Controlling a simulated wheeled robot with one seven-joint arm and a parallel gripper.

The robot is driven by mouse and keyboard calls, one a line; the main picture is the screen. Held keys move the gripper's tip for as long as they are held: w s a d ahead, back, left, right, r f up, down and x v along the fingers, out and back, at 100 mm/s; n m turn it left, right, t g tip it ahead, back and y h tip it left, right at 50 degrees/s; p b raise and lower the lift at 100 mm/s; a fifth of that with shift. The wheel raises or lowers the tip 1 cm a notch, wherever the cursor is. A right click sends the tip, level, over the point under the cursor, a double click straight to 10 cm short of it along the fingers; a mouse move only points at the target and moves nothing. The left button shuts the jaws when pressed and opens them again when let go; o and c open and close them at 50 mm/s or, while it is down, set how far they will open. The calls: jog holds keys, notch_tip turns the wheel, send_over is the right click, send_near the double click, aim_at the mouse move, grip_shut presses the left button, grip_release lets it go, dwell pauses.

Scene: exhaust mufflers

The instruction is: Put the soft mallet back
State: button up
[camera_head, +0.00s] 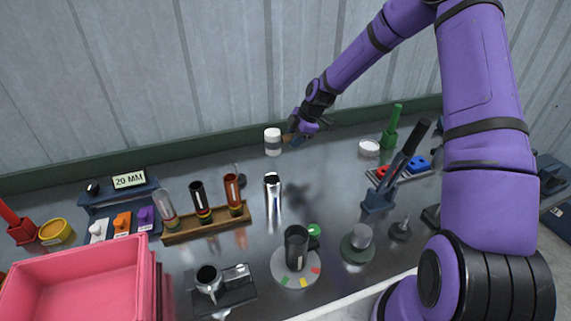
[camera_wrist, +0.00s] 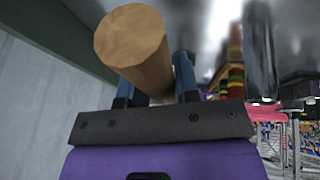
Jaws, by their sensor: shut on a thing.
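The soft mallet (camera_head: 272,142) has a white head with a grey band and a short wooden handle. My gripper (camera_head: 295,138) is shut on the handle, near the back wall in the head view. The head points left, away from my gripper, and looks held above the bench, with a dark shadow on the metal top below. In the wrist view, the round end of the wooden handle (camera_wrist: 132,36) sticks out between the two blue fingers of my gripper (camera_wrist: 155,85). The mallet's head is hidden there. I cannot tell which spot is the mallet's own place.
A silver canister (camera_head: 272,195) stands below the mallet. A wooden rack (camera_head: 206,228) with tubes is left of it, a pink crate (camera_head: 80,275) at front left. A blue holder (camera_head: 378,201) with a dark-handled tool and a green upright piece (camera_head: 393,128) stand right.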

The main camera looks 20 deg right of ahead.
notch_tip(320, 180, down, 8)
jog(key=shift+f, duration=0.2)
dwell(0.3)
jog(key=o, duration=0.9)
